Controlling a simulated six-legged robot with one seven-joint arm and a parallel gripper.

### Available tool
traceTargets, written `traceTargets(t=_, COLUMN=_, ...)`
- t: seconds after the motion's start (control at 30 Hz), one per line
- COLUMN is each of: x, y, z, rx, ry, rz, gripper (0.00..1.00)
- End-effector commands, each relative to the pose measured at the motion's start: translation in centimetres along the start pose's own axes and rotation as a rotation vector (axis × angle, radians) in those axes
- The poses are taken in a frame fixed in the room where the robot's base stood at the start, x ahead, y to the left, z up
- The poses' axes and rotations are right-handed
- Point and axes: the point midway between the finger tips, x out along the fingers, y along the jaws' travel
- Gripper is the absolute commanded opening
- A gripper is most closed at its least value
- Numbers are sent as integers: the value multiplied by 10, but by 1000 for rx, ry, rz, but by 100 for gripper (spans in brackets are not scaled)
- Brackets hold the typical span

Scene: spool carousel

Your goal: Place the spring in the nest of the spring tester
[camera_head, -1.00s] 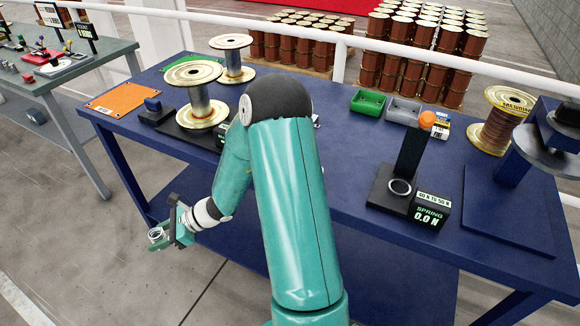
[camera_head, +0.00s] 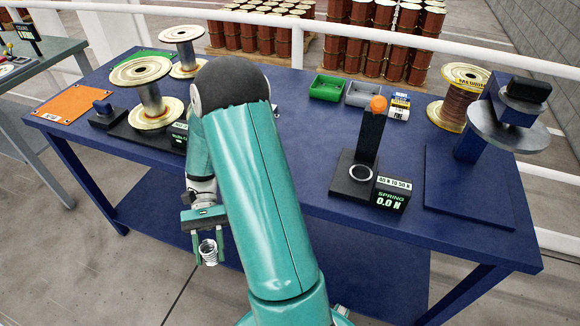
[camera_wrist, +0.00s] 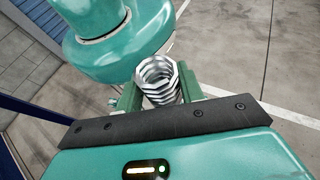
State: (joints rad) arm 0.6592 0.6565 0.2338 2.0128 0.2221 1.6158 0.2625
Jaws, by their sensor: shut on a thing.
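My gripper (camera_head: 208,256) is shut on the spring (camera_head: 208,249), a short silvery coil, in front of the table's near edge and over the floor. In the wrist view the spring (camera_wrist: 160,80) sits between the two green fingers (camera_wrist: 131,97). The spring tester (camera_head: 368,165) stands on the blue table to the right of my arm. It has a black base, an upright black column with an orange knob on top, and a display reading "SPRING 0.0 N". Its nest (camera_head: 361,173), a pale ring on the base, is empty.
The blue table (camera_head: 300,150) also holds a green bin (camera_head: 327,88), a grey bin (camera_head: 364,94), a wound spool (camera_head: 458,100), and a carousel-like stand (camera_head: 508,120) on the right. Empty spools (camera_head: 150,90) and an orange mat (camera_head: 75,104) are at left. Table space left of the tester is clear.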

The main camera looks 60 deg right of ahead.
Motion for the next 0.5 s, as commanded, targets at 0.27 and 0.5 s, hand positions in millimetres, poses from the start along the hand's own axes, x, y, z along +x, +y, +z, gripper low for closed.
traceTargets(t=0.27, x=-8, y=115, z=31, rx=-224, ry=2, rz=547, gripper=15)
traceTargets(t=0.5, x=-35, y=210, z=74, rx=-387, ry=7, rz=953, gripper=15)
